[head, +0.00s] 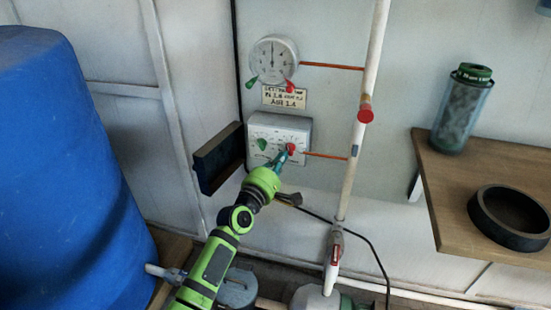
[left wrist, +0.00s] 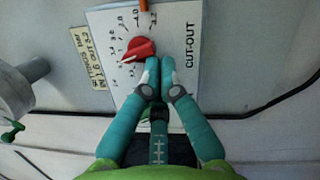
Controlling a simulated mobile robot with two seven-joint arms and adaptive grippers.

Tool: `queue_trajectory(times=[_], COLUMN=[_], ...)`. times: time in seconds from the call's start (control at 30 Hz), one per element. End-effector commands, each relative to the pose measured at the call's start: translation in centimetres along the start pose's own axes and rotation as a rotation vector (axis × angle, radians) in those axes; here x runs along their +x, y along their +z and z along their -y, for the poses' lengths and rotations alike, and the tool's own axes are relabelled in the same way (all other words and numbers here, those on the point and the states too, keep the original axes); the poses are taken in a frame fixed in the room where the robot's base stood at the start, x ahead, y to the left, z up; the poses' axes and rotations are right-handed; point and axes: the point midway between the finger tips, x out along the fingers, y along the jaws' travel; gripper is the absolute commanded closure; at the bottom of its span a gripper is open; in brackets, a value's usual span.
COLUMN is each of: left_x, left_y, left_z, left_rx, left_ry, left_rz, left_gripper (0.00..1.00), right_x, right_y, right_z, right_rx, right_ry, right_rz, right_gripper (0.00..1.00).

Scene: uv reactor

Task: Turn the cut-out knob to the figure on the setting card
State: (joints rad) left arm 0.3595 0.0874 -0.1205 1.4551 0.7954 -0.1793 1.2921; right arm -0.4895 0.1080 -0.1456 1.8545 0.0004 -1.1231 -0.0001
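The red cut-out knob (head: 291,148) is on the right of a pale control box (head: 301,127) on the wall. In the left wrist view the red knob (left wrist: 140,48) has a pale pointer mark towards its lower left, among printed figures. The CUT-OUT label is at right. The setting card (head: 284,97) is above the box; it also shows in the left wrist view (left wrist: 91,57), its figures too blurred to read surely. My left gripper (head: 281,158) is at the knob; its teal fingertips (left wrist: 159,66) are together by the knob's lower right edge, nothing visible between them. My right gripper is out of view.
A green knob (head: 262,144) is left of the red one. A round gauge (head: 273,60) is above the card. A dark ledge (head: 218,158) is left of the box; a white pipe (head: 358,130) runs at right. A blue barrel (head: 65,170) stands far left.

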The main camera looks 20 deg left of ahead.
Motion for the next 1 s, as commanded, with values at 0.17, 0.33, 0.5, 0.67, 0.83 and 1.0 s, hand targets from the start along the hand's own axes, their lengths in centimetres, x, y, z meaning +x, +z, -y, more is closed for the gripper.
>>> queue_trajectory(times=[0.17,0.33,0.5,0.67,0.83,1.0], left_x=[0.1,0.1,0.1,0.1,0.1,0.1], left_y=[0.3,0.4,0.4,0.4,0.4,0.5], left_z=[0.3,0.3,0.3,0.2,0.2,0.3], left_rx=[-0.084,-0.126,-0.139,-0.140,-0.139,-0.139], left_ry=[0.021,0.032,0.035,0.036,0.036,0.035], left_rz=[0.004,0.004,0.004,0.004,0.004,0.004], left_gripper=[1.00,1.00,1.00,1.00,1.00,1.00], right_x=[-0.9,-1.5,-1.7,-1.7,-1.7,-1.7], right_y=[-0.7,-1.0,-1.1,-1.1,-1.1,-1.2], right_z=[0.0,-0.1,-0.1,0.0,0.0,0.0], right_rx=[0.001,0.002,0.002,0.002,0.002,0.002], right_ry=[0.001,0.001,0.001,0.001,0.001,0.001], right_rz=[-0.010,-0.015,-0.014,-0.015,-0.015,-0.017], right_gripper=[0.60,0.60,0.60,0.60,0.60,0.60])
